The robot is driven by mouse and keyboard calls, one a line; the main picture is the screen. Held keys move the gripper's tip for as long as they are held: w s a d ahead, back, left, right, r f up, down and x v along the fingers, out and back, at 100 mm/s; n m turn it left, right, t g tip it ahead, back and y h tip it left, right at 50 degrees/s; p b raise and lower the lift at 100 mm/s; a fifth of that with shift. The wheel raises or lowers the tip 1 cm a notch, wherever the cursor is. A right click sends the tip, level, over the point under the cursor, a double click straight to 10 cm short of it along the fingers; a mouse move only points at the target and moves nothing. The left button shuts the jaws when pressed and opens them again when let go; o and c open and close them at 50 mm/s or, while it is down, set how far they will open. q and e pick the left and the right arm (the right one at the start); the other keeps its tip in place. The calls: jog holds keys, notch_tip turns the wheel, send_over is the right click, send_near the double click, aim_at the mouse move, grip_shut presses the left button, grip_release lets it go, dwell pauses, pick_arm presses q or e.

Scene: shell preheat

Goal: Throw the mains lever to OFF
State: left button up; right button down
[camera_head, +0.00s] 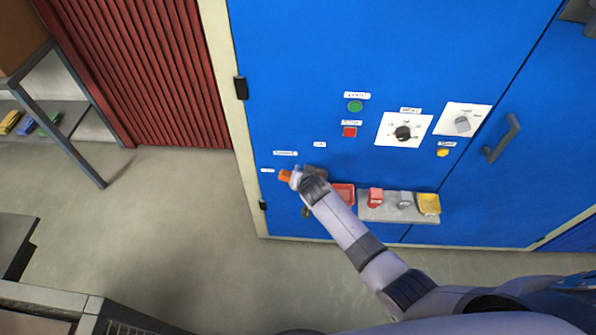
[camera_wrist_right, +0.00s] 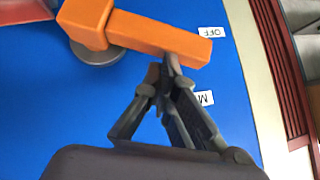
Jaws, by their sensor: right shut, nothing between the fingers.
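The orange mains lever (camera_wrist_right: 160,35) sits on a round grey base on the blue cabinet. In the right wrist view its arm runs to the right, its end beside the OFF label (camera_wrist_right: 211,32). My right gripper (camera_wrist_right: 170,62) is shut and empty, its fingertips at the lower edge of the lever arm near its free end. They look to be touching it. In the head view the orange lever end (camera_head: 285,175) shows at the left of my right wrist, which hides the lever's pivot. My left gripper is not in view.
The blue cabinet (camera_head: 300,60) carries a green button (camera_head: 355,106), a red button (camera_head: 349,132), a black dial (camera_head: 403,133), a grey switch (camera_head: 463,122) and a yellow lamp (camera_head: 442,152). A small shelf (camera_head: 385,212) with coloured items projects below. Open floor (camera_head: 190,230) lies left.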

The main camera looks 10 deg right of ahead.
jog(key=shift+w+a+f+b, duration=0.1)
jog(key=shift+a+f+b, duration=0.4)
jog(key=shift+f, duration=0.2)
jog(key=shift+a+f, duration=0.2)
jog(key=shift+f, duration=0.05)
jog(key=shift+w+a+f+b, duration=0.2)
jog(key=shift+f+b, duration=0.15)
jog(key=shift+b, duration=0.3)
jog(key=shift+a+f+b, duration=0.25)
jog(key=shift+b, duration=0.05)
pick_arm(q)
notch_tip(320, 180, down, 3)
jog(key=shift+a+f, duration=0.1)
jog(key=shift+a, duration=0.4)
pick_arm(e)
jog(key=shift+w, duration=0.1)
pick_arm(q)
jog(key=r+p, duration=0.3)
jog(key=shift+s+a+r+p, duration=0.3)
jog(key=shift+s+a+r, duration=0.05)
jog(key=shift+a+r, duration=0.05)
pick_arm(e)
jog(key=s+a+r, duration=0.1)
jog(key=s+r, duration=0.6)
jog(key=r, duration=0.4)
jog(key=shift+a, duration=0.35)
